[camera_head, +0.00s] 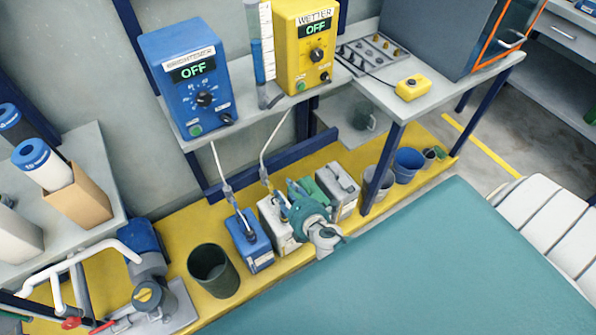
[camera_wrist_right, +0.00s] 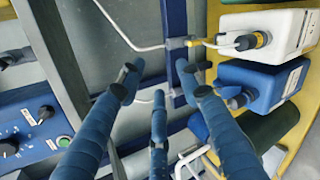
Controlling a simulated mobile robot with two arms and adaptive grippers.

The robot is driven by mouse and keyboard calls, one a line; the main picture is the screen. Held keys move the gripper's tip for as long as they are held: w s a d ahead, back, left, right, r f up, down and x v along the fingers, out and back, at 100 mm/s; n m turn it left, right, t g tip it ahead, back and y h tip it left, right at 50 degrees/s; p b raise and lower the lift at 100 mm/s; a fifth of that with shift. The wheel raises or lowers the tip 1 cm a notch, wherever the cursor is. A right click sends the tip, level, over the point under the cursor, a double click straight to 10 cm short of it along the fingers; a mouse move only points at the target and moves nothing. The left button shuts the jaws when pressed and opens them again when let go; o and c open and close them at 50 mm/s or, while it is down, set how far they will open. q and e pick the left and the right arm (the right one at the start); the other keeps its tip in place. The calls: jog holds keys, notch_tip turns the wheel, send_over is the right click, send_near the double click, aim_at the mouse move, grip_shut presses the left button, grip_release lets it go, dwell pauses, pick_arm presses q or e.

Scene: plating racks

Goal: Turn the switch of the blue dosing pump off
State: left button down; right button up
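The blue dosing pump (camera_head: 180,51) stands on the grey shelf at the upper left, and its display reads OFF in green. Its front has a black dial (camera_head: 205,98), a small black switch (camera_head: 226,118) and a green button (camera_head: 196,130). The pump's front also shows at the left of the right wrist view (camera_wrist_right: 25,108), with the switch (camera_wrist_right: 45,112) near its edge. My right gripper (camera_head: 282,203) is below and right of the pump, above the canisters. Its blue fingers (camera_wrist_right: 157,80) are spread and empty, apart from the pump. My left gripper is out of view.
A yellow WETTER pump (camera_head: 291,52), also reading OFF, stands right of a clear cylinder (camera_head: 262,60). Blue (camera_head: 243,256) and white (camera_head: 275,235) canisters with thin tubes stand on the yellow platform below. A dark green bin (camera_head: 213,270) is beside them. A teal surface lies in front.

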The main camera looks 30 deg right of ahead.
jog(key=shift+m+g, duration=0.6)
jog(key=shift+m, duration=0.3)
jog(key=shift+s+d+f, duration=0.25)
jog(key=shift+s+f, duration=0.15)
jog(key=shift+f, duration=0.3)
jog(key=shift+s+d+f, duration=0.25)
jog(key=shift+s+f, duration=0.2)
jog(key=shift+f, duration=0.3)
jog(key=shift+s+d+f, duration=0.25)
jog(key=shift+s+f, duration=0.15)
jog(key=shift+f, duration=0.3)
jog(key=s+f+m+g, duration=0.6)
jog(key=s+f+m, duration=0.3)
jog(key=s+f, duration=1.05)
jog(key=s+a+f+m+g, duration=0.1)
jog(key=s+f+m+g, duration=0.1)
jog(key=s, duration=0.8)
jog(key=s+a+f+m+g+y, duration=0.1)
jog(key=s+f+m, duration=0.3)
jog(key=s, duration=0.7)
jog(key=m+g, duration=0.1)
jog(key=m, duration=0.1)
jog(key=shift+s+a+f+m, duration=0.15)
jog(key=shift+a+f+m, duration=0.1)
jog(key=shift+m, duration=0.15)
